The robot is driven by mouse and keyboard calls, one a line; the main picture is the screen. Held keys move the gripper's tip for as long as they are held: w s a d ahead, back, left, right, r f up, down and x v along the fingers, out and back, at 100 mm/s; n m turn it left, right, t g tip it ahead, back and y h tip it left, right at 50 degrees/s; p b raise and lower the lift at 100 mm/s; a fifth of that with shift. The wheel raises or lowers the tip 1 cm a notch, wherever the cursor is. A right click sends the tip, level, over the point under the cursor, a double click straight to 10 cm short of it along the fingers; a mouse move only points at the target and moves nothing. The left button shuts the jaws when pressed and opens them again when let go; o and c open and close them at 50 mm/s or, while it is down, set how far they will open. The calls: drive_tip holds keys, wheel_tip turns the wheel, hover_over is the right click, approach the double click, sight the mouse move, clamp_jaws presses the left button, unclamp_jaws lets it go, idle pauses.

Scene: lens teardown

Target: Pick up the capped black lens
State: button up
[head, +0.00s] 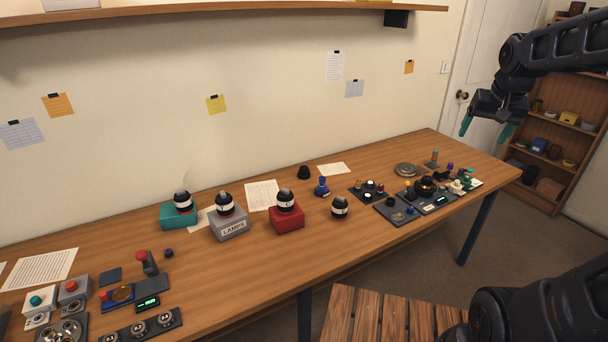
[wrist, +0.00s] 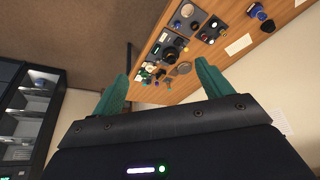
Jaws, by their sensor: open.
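Several similar black lens-like objects with a white band stand on the table (head: 300,267) in the head view. One is on the teal box (head: 178,217), one on the grey box labelled LAMPS (head: 232,232), and one on the red box (head: 287,222). Another black banded one (head: 340,207) stands directly on the wood, right of the red box. I cannot tell which is the capped lens. My gripper (head: 487,130) is open and empty, high above the table's right end, far from all of them. Its teal fingers also show apart in the wrist view (wrist: 162,78).
Dark trays with small parts (head: 393,210) crowd the table's right end. A blue object (head: 322,187) and a small black cone (head: 303,172) stand behind the banded objects. Devices and buttons fill the left end. A shelf (head: 220,17) overhangs the back. Bare wood lies along the front middle.

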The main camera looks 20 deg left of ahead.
drive_tip(key=w+a+f, duration=0.1)
drive_tip(key=w+a, duration=0.4)
drive_tip(key=w, duration=0.3)
drive_tip(key=w+a, duration=0.6)
drive_tip(key=w, duration=0.3)
drive_tip(key=h, duration=0.1)
hover_over(304, 168)
drive_tip(key=s, duration=0.3)
wheel_tip(304, 168, down, 33)
drive_tip(key=shift+m, duration=0.4)
drive_tip(key=x, duration=1)
drive_tip(key=shift+a+f, duration=0.1)
drive_tip(key=shift+a, duration=0.2)
drive_tip(key=shift+c, duration=0.5)
drive_tip(key=c, duration=1.1)
